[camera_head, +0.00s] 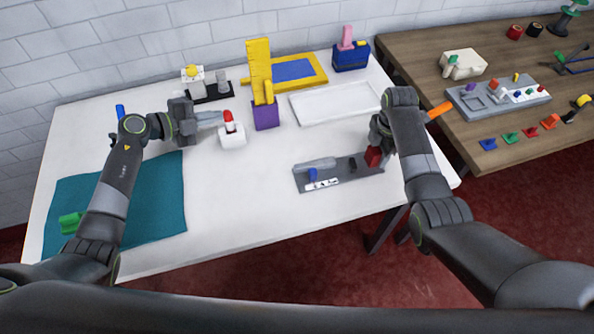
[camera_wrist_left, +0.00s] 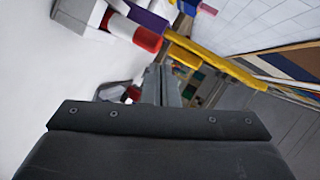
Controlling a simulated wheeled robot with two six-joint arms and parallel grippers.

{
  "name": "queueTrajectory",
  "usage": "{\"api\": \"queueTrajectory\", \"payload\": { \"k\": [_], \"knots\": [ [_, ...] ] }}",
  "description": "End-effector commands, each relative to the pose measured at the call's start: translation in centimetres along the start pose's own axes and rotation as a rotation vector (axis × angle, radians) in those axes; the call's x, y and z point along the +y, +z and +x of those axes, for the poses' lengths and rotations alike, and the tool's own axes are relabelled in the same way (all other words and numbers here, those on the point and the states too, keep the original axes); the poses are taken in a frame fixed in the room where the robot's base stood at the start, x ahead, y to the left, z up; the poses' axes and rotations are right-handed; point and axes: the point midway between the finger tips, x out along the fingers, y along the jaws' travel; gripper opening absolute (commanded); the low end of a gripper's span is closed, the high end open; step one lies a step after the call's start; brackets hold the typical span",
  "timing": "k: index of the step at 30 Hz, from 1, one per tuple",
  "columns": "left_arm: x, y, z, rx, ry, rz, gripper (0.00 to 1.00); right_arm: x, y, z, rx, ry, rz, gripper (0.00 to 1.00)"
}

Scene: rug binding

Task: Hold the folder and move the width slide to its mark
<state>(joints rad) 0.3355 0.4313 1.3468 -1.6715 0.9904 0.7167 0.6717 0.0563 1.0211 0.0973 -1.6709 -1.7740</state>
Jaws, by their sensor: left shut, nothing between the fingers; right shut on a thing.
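The folder, a grey plate with a raised grey bar (camera_head: 325,185), lies on the white table at the front right. A blue knob (camera_head: 312,174), apparently the width slide, stands at its left part beside a white strip with dark marks (camera_head: 322,185). The exact mark is too small to read. My right gripper (camera_head: 376,147) is shut on a red block (camera_head: 374,158) at the folder's right end. My left gripper (camera_head: 219,117) is shut and empty, close to a white block with a red top (camera_head: 231,137). Its fingers also show in the left wrist view (camera_wrist_left: 162,85).
A purple block with yellow pieces (camera_head: 265,115), a white tray (camera_head: 335,102) and a blue box (camera_head: 350,57) stand behind. A teal cloth (camera_head: 155,200) lies at left. White table is bare between cloth and folder. A wooden table (camera_head: 440,50) holds other items at right.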

Motion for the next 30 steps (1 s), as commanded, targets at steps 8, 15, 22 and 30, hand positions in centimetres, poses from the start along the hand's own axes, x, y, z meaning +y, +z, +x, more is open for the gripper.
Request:
{"api": "queueTrajectory", "payload": {
  "k": [8,15,22,30],
  "knots": [
    [7.2,-11.8,0.9,0.233,0.166,0.340,0.00,-0.1,0.0,0.0,0.000,-0.002,0.000,0.14],
    [9.1,-15.1,0.6,0.302,0.213,0.454,0.00,0.0,0.0,0.0,0.000,-0.001,0.000,0.14],
    [9.8,-16.0,2.9,0.309,0.212,0.459,0.00,0.0,0.0,0.0,0.000,0.000,0.000,0.14],
    [11.4,-17.4,8.4,0.309,0.213,0.455,0.00,0.0,0.0,0.0,0.000,0.000,0.000,0.14]
  ]
}}
